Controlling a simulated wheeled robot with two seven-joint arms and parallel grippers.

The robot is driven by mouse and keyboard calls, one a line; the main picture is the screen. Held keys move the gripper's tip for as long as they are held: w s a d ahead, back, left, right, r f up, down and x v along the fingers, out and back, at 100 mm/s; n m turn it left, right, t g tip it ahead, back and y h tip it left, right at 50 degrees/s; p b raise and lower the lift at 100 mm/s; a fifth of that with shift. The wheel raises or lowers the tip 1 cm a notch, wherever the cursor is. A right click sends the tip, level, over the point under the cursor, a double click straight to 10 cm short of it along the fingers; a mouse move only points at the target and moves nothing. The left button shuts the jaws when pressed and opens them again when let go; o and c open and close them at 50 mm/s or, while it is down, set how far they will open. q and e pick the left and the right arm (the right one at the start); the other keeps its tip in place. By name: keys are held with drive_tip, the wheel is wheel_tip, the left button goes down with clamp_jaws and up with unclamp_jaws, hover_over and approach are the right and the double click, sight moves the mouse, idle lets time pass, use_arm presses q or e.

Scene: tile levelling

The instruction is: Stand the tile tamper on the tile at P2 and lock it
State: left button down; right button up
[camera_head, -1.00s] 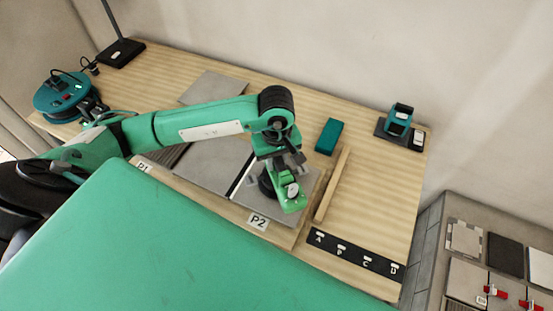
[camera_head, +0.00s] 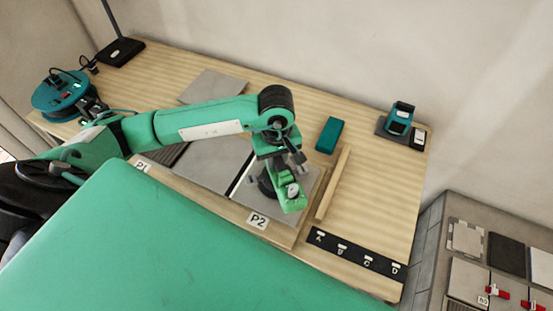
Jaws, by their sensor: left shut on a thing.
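My left gripper (camera_head: 283,158) reaches down over the grey tile at P2 (camera_head: 307,206). It is shut on the tile tamper (camera_head: 291,196), a green body with a dark round part at its left side. The tamper looks upright and low over the tile. Its underside is hidden, so I cannot tell whether it touches the tile or is locked. The white P2 label (camera_head: 258,220) lies at the tile's front edge. My right gripper is not in view.
A grey tile (camera_head: 213,164) lies left of P2, near the P1 label (camera_head: 143,166). A wooden batten (camera_head: 333,184), teal block (camera_head: 329,135) and black lettered strip (camera_head: 356,252) lie to the right. A teal device (camera_head: 399,118) stands at the back right. A cable reel (camera_head: 58,94) sits at left.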

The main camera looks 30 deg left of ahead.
use_arm(q)
drive_tip(key=c, duration=1.2)
unclamp_jaws()
drive_tip(key=shift+o, duration=0.2)
